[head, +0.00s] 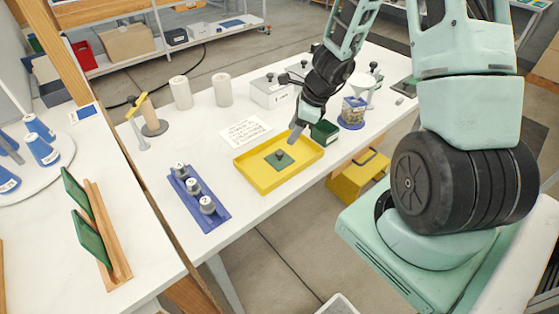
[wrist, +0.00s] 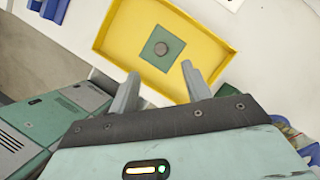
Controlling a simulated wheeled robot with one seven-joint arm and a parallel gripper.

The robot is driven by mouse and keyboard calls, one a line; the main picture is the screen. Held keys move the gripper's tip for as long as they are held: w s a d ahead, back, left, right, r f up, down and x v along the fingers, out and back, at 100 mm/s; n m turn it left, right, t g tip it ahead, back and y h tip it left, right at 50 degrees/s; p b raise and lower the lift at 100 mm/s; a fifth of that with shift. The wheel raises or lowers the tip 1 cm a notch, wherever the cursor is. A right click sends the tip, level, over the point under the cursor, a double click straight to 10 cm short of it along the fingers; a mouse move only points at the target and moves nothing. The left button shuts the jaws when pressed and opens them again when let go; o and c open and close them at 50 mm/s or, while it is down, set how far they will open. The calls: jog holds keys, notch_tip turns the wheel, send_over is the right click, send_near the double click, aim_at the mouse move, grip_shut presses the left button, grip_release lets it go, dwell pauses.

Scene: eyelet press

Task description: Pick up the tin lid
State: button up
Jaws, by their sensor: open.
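The tin lid looks to be the green square plate with a dark round knob (head: 280,159), lying flat in the yellow tray (head: 246,178). In the wrist view the lid (wrist: 154,51) lies inside the tray (wrist: 111,32), beyond my fingertips. My gripper (head: 297,136) is above the tray's back right part, apart from the lid. In the wrist view my gripper (wrist: 160,83) has its two fingers spread with nothing between them. A dark green box (head: 324,132), perhaps the tin, stands at the tray's right corner, partly hidden by my gripper.
A blue holder (head: 211,219) with knobbed pieces lies left of the tray. A printed sheet (head: 245,131) lies behind it. White cylinders (head: 181,92), a white box (head: 270,93) and a jar (head: 353,111) stand farther back. Bare table lies between holder and tray.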

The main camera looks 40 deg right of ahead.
aim_at(280, 152)
jog(key=b+x, duration=0.3)
jog(key=x, duration=0.6)
jog(key=c, duration=1)
